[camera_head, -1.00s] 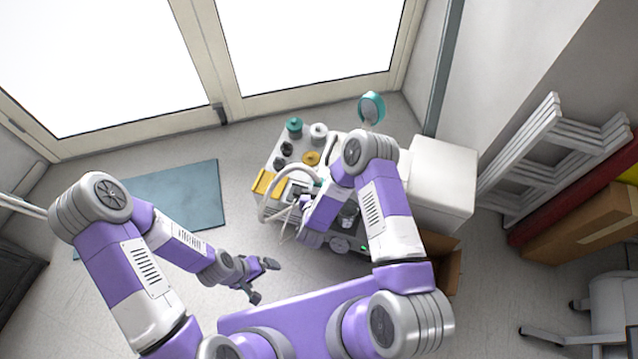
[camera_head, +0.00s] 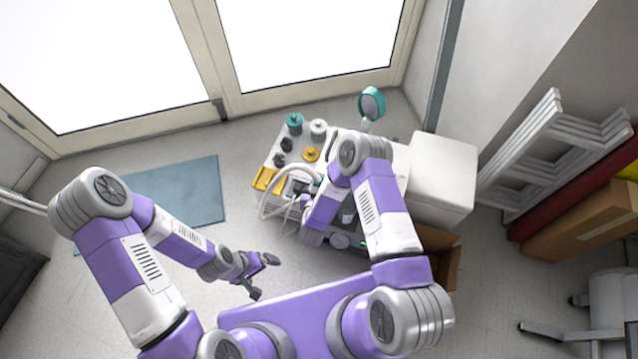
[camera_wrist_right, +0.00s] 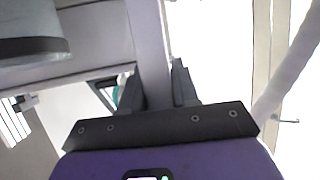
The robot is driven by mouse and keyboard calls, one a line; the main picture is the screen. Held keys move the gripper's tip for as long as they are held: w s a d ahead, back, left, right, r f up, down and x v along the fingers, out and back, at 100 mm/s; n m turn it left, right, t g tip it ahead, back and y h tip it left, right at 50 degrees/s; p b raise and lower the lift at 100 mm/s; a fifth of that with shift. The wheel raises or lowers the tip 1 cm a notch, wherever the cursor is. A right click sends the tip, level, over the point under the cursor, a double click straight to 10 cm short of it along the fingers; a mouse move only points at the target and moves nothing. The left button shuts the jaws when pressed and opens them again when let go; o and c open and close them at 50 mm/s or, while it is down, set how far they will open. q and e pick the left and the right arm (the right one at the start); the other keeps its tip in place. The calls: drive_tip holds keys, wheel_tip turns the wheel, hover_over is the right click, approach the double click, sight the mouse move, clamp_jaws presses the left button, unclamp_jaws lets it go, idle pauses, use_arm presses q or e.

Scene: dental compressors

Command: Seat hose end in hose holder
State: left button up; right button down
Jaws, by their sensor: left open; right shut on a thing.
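A white hose (camera_head: 264,203) loops at the left side of the dental unit in the head view; a pale hose (camera_wrist_right: 290,72) also crosses the right edge of the right wrist view. My right gripper (camera_wrist_right: 157,88) is shut on a straight pale grey piece (camera_wrist_right: 150,45), which looks like the hose end. In the head view my right forearm hides much of that gripper and its grip. I cannot make out the hose holder for certain. My left gripper (camera_head: 264,277) is open and empty above the floor, left of and nearer than the unit.
The dental unit's white top (camera_head: 293,150) carries several round knobs and yellow parts (camera_head: 265,179). A teal round mirror-like disc (camera_head: 371,103) stands behind it. A white box (camera_head: 440,180) is on its right, an open cardboard box (camera_head: 447,262) nearer. Floor around the blue-grey mat (camera_head: 180,195) is free.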

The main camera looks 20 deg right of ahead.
drive_tip(key=c, duration=0.8)
unclamp_jaws()
drive_tip(key=shift+s+r, duration=0.1)
drive_tip(key=shift+p+v, duration=1.35)
drive_tip(key=shift+v, duration=2.3)
